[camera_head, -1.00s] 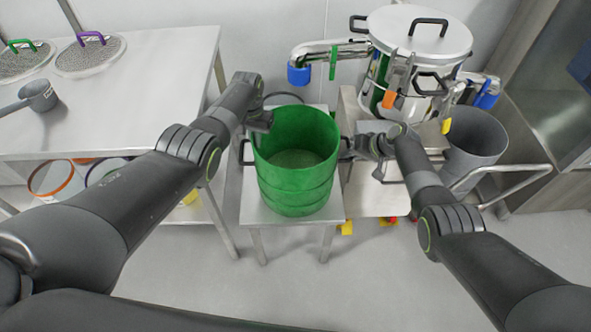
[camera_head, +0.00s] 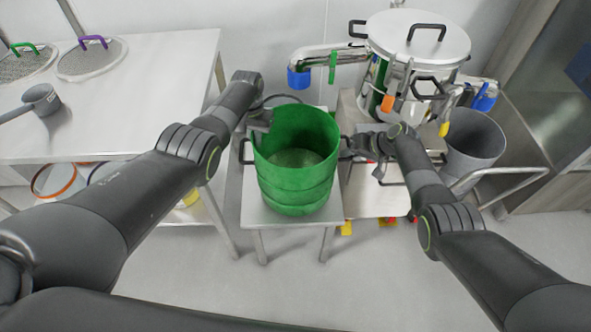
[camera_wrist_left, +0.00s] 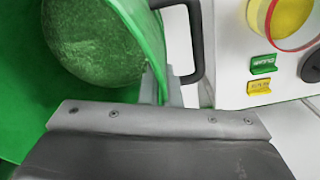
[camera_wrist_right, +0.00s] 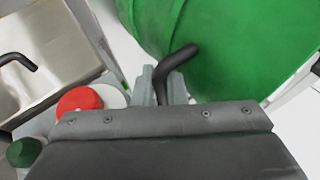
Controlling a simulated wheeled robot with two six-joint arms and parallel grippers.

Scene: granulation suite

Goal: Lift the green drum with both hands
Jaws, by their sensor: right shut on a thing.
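The green drum (camera_head: 294,185) stands upright and open-topped on a small steel stand (camera_head: 262,217), with granular contents showing inside. It has a black handle on each side; the left one (camera_wrist_left: 194,45) is beside my left gripper. My left gripper (camera_head: 262,122) is at the drum's left rim. In the left wrist view its fingers (camera_wrist_left: 160,88) sit at the drum wall by the handle's end; whether they are closed is unclear. My right gripper (camera_head: 352,148) is at the right side. In the right wrist view its fingers (camera_wrist_right: 162,88) are shut on the right handle (camera_wrist_right: 178,60).
A steel bench (camera_head: 130,85) with sieves and a scoop is at left. A lidded steel vessel (camera_head: 418,45) stands behind at right, with a grey bin (camera_head: 474,142) and a trolley rail (camera_head: 500,180) near my right arm. The floor in front of the stand is clear.

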